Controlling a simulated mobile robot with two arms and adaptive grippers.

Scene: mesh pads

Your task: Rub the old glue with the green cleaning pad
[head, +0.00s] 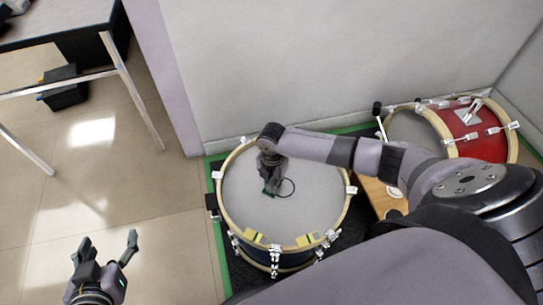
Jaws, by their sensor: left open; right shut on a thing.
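My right gripper (268,185) points down at the grey head of the drum (310,195) near its middle. It is shut on the green cleaning pad (267,193), of which only a small dark green part shows under the fingers. The pad is at or just above the drum head; I cannot tell whether it touches. A thin dark ring outline (293,189) lies on the head just right of the gripper. I cannot make out the old glue for sure. My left gripper (108,247) is open and empty over the tiled floor at the lower left.
A red drum (470,135) lies at the right by the wall. A wooden surface (377,195) with a white item shows between the drums. Yellow pieces (306,240) sit at the near rim. A desk (55,25) stands upper left.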

